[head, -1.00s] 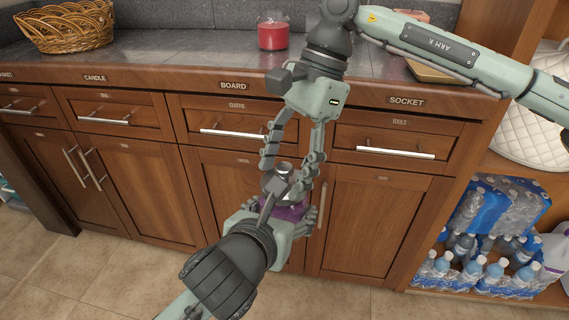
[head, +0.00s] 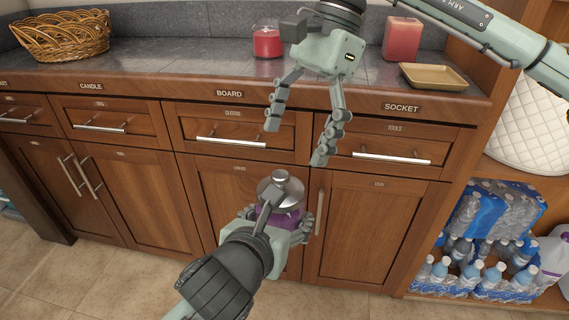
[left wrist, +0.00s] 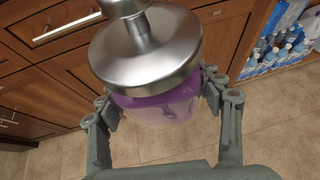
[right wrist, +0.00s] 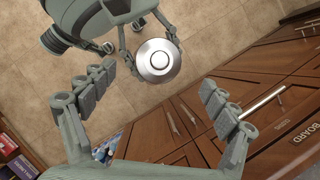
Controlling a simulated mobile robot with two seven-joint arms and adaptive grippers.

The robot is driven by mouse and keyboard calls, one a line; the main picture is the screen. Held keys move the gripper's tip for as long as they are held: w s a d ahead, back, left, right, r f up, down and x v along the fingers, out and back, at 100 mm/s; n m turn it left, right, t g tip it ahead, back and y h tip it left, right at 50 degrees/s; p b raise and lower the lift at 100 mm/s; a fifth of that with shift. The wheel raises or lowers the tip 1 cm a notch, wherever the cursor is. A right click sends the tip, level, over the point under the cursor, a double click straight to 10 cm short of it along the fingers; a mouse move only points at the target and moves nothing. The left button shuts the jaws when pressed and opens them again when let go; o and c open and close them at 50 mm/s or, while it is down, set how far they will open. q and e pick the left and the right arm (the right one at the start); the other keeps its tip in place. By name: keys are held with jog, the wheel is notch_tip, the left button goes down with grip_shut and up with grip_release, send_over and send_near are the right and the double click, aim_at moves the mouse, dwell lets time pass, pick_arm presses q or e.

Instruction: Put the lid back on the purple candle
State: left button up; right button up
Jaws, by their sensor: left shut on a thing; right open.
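The purple candle (left wrist: 160,108) is a purple jar held in my left gripper (left wrist: 163,112), whose fingers close on its two sides. It also shows in the head view (head: 275,220), in front of the lower cabinet doors and partly hidden by my left arm. The silver lid (left wrist: 148,48) with a knob sits on the jar's top and looks about level. It shows in the head view (head: 281,188) and from above in the right wrist view (right wrist: 156,60). My right gripper (head: 296,145) is open and empty, above and apart from the lid.
A red candle (head: 267,42), a larger red candle (head: 402,38), a tan tray (head: 433,77) and a wicker basket (head: 63,36) stand on the counter (head: 170,62). Drawer handles (head: 231,141) stick out behind my grippers. Bottled water (head: 480,265) is on the right shelf.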

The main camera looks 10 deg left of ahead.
jog(key=v, duration=0.5)
dwell(0.5)
